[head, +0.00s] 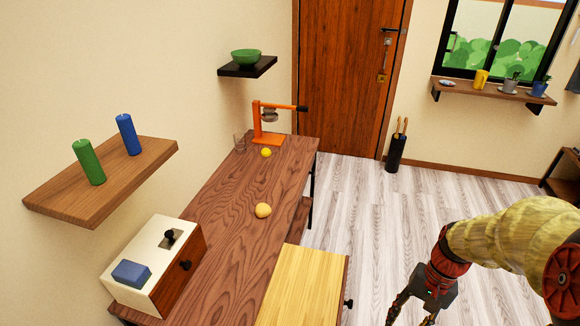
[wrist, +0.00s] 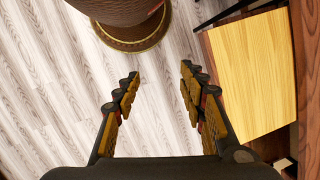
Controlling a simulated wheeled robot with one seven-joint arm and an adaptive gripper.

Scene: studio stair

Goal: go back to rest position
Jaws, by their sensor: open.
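My gripper (head: 412,309) is at the lower right in the head view, hanging over the floor to the right of the light wooden surface. The lower part of the gripper is cut off by the bottom edge of the head view.
The long brown table (head: 228,225) holds an orange press (head: 268,125), a glass, two yellow fruits and a white box (head: 150,250). A light wooden surface (head: 300,290) juts out beside it. The pale plank floor (head: 365,215) is open towards the door (head: 345,70).

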